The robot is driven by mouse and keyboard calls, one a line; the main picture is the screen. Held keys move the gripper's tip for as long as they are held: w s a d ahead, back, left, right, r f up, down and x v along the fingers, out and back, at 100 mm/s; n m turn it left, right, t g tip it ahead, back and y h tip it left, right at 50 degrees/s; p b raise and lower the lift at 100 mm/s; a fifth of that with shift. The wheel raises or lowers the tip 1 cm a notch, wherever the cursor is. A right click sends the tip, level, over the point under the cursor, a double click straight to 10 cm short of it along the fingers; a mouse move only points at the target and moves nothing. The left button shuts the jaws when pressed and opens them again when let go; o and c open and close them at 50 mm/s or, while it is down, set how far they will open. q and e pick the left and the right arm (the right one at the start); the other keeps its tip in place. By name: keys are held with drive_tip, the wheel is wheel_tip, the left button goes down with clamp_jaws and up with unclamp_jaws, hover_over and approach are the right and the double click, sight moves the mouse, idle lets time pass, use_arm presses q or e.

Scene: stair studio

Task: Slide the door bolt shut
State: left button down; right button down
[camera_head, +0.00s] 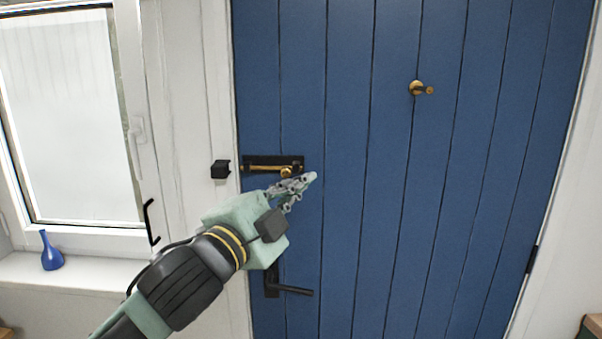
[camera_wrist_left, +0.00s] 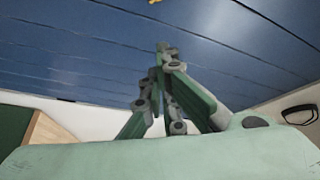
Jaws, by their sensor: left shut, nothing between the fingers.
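The door bolt (camera_head: 262,168) is a brass rod on a black plate, fixed to the left side of the blue door (camera_head: 360,120). Its brass knob (camera_head: 286,172) is near the plate's right end. The black keeper (camera_head: 220,169) is on the white frame to the left, with a gap between it and the bolt's left end. My left gripper (camera_head: 312,177) is shut and empty, its fingertips just right of and slightly below the knob. In the left wrist view the closed fingers (camera_wrist_left: 163,50) point toward the blue door. Contact with the knob cannot be told. My right gripper is not in view.
A black door handle (camera_head: 292,291) is below my left gripper. A brass hook (camera_head: 417,88) is higher on the door. A window (camera_head: 70,115) and a sill with a blue vase (camera_head: 51,251) are at left. The door's middle is clear.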

use_arm(q)
drive_tip(key=p+x, duration=0.4)
drive_tip(key=x, duration=0.6)
drive_tip(key=a, duration=0.1)
drive_tip(key=a+f, duration=0.1)
drive_tip(key=a+f+p, duration=0.1)
drive_tip(key=shift+w+a, duration=0.25)
drive_tip(key=shift+a, duration=0.05)
drive_tip(key=shift+d, duration=0.1)
